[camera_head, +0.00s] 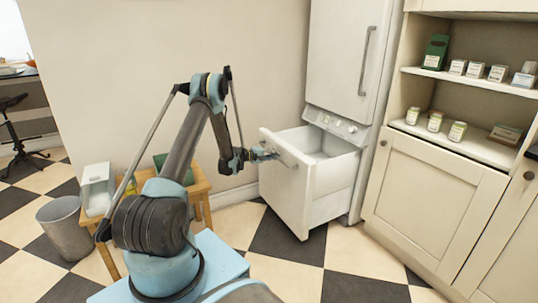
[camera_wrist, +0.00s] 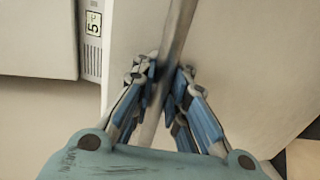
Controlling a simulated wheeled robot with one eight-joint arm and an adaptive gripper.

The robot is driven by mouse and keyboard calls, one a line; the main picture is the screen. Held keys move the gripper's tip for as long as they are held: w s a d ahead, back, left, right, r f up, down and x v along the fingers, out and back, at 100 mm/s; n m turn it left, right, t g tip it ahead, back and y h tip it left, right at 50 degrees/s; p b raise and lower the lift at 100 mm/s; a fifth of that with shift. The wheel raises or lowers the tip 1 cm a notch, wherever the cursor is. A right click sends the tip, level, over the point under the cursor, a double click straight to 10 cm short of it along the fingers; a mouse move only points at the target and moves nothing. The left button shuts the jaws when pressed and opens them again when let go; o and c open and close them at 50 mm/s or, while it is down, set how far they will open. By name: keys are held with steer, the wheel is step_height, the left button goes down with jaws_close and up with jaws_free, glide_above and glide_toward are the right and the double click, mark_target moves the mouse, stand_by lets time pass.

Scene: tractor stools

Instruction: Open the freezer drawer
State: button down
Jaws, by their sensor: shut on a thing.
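The white freezer drawer (camera_head: 288,187) is pulled well out from the lower part of the white fridge-freezer (camera_head: 343,55), and its hollow inside shows from above. My gripper (camera_head: 268,155) is at the top of the drawer front. In the wrist view my gripper (camera_wrist: 162,85) is shut on the grey drawer handle (camera_wrist: 178,30), with a blue-sided finger on each side of the bar. The drawer front (camera_wrist: 235,50) fills most of the wrist view's right side. My gripper hides part of the handle.
Cream cabinets (camera_head: 430,190) with shelved jars and boxes stand close on the right. A wooden stool (camera_head: 200,185) with items on it and a grey bin (camera_head: 66,225) are at left. Checkered floor (camera_head: 290,240) in front of the drawer is clear.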

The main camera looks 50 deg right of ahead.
steer(key=shift+s+a, duration=0.25)
steer(key=shift+a, duration=0.05)
steer(key=c, duration=1.6)
jaws_free()
steer(key=shift+w, duration=0.15)
steer(key=v, duration=1.2)
steer(key=shift+w, duration=0.1)
